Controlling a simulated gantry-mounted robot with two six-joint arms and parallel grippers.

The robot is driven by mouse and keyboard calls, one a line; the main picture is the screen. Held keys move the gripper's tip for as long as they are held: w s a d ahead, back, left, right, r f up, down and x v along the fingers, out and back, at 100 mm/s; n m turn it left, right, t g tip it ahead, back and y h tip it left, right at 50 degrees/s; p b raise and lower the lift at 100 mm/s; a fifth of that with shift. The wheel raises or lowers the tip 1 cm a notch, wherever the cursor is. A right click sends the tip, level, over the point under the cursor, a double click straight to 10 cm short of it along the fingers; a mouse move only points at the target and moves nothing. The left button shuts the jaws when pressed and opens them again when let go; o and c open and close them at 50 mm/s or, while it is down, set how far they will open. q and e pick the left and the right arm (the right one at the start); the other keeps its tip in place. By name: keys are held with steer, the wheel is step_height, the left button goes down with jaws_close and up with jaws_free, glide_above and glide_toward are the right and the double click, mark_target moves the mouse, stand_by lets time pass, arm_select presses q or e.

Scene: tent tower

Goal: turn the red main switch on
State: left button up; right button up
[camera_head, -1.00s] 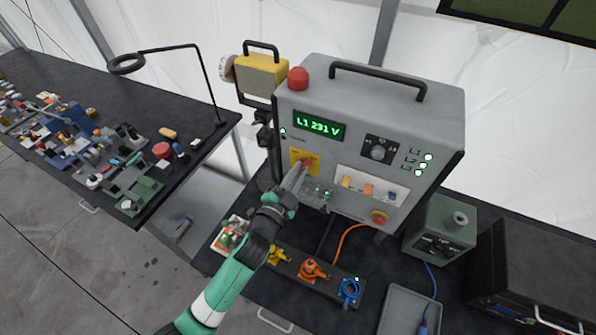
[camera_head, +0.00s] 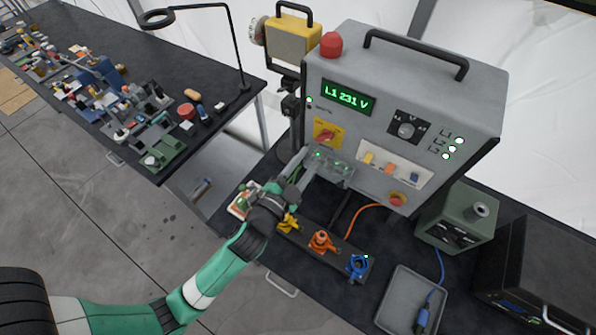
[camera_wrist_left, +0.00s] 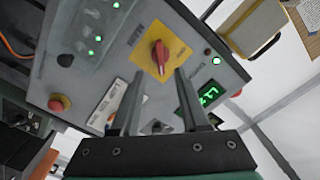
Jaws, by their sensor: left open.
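The red main switch (camera_head: 327,136) is a small red rotary handle on a yellow plate (camera_head: 322,127), on the front of the grey power box (camera_head: 462,102). In the left wrist view the switch (camera_wrist_left: 160,55) is straight ahead, its handle roughly upright in that picture. My left gripper (camera_head: 306,156) is below and left of the switch in the head view, apart from it. Its two fingers (camera_wrist_left: 160,76) are spread and empty in the wrist view, with the switch beyond the gap between their tips. My right gripper is not in view.
The box shows a lit display (camera_head: 347,95), green lamps, a black selector knob (camera_head: 406,130) and a red-yellow emergency button (camera_head: 397,199). Yellow, orange and blue connectors (camera_head: 357,266) stand below. A grey tray (camera_head: 398,300) and green unit (camera_head: 455,222) are at right.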

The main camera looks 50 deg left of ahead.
arm_select(q)
steer(key=v, duration=0.4)
steer(key=shift+s+b, duration=0.3)
steer(key=shift+s, duration=0.1)
